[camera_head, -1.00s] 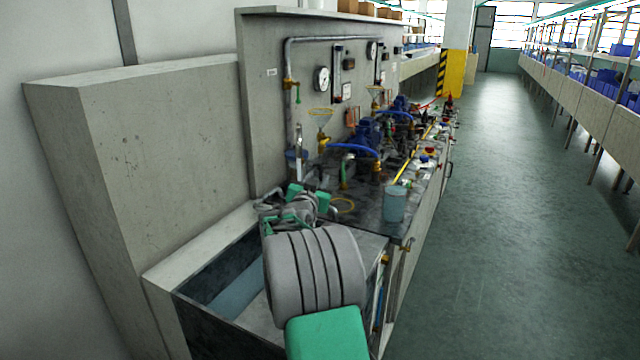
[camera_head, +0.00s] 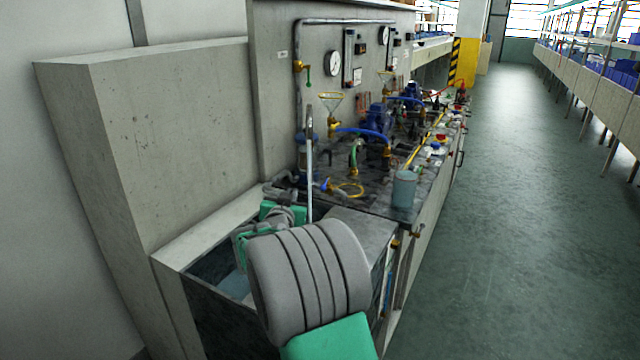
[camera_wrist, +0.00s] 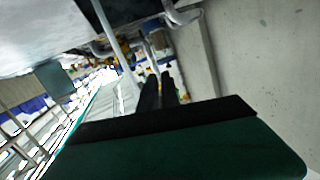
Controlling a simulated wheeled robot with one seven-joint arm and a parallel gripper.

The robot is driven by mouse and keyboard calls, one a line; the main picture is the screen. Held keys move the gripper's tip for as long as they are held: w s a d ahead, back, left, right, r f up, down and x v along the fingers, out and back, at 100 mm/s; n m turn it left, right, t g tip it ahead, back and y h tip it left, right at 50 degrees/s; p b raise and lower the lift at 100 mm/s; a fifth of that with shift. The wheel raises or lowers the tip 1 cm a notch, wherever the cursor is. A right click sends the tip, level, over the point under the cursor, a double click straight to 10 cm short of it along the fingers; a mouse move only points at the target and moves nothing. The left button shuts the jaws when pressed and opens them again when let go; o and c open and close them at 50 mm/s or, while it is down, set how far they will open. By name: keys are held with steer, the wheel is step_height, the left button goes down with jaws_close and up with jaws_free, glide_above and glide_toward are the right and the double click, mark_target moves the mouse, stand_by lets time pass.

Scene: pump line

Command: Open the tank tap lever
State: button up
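I cannot tell for sure which fitting is the tank tap lever. A brass valve with a small green lever (camera_head: 307,83) is on the grey pipe at the back panel. A brass tap (camera_head: 417,230) sits at the front edge of the bench. The open tank (camera_head: 170,262) with water in it lies beneath my arm. My gripper's two dark fingers show in the wrist view (camera_wrist: 158,92), close together with nothing clearly between them. In the head view my own arm hides them.
A thin upright metal pipe (camera_head: 309,165) rises just beyond my arm. A clear beaker (camera_head: 404,189) stands near the bench's front edge. Blue pumps (camera_head: 378,120) and hoses crowd the bench behind. The aisle floor (camera_head: 500,230) on the right is clear.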

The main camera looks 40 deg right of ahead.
mark_target(326, 183)
steer(key=shift+n+y, duration=0.4)
steer(key=shift+n, duration=0.4)
steer(key=w+a+f, duration=0.4)
steer(key=f, duration=0.1)
steer(key=w+a+f+b, duration=0.1)
steer(key=w+a+f, duration=0.1)
steer(key=w, duration=0.1)
steer(key=shift+f, duration=0.25)
jaws_close()
steer(key=s+d+r+n+g+h, duration=0.45)
steer(key=d+r+n, duration=0.2)
steer(key=n, duration=0.45)
steer(key=w+d+f+b, duration=0.1)
steer(key=d, duration=1)
steer(key=shift+w+d+f, duration=0.2)
steer(key=shift+f, duration=0.15)
steer(key=shift+a+n, duration=0.1)
steer(key=shift+n, duration=0.2)
